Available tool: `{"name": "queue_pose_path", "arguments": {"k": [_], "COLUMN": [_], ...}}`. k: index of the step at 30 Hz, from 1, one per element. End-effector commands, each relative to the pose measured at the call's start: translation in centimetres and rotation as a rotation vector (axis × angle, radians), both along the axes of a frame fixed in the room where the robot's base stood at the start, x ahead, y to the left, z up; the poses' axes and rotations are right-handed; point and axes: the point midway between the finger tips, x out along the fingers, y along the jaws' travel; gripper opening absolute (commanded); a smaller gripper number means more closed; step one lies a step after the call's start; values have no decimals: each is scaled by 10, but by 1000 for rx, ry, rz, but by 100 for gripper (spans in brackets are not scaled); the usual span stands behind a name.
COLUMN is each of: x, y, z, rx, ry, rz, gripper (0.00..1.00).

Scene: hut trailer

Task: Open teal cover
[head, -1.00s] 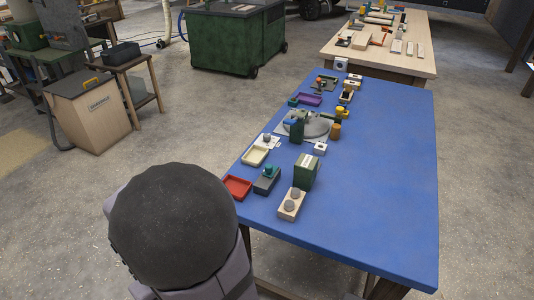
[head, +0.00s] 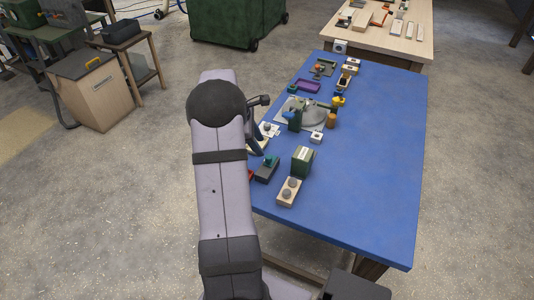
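A dark grey box with a small teal piece on top (head: 267,167) stands near the left edge of the blue table (head: 355,190). A small teal item (head: 292,88) also lies farther back, beside the purple tray. I cannot tell at this size which one is the teal cover, or whether a lid is open or shut. My arm rises on the left and ends over the table's left edge. My gripper (head: 257,143) appears as a dark, partly hidden shape, to the left of and behind the dark grey box. Its fingers cannot be made out clearly.
A green box (head: 302,161) and a wooden block with two grey knobs (head: 289,192) stand right of the dark box. A grey round plate (head: 312,115), an orange cylinder (head: 331,121) and a purple tray (head: 308,86) are behind. The table's right side is clear.

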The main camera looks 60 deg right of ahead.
Motion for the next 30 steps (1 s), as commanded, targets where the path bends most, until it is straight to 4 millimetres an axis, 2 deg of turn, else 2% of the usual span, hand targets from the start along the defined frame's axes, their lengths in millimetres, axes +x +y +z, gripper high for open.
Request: {"name": "queue_pose_path", "arguments": {"k": [3,10,20,30], "x": [-5,-7,-8,-17], "y": [0,2,1,-10], "z": [1,1,-3,-37], "rx": [45,102,113,115], "ry": [91,173,187,187], "rz": [199,423,466,465], "gripper": [38,38,38,38]}}
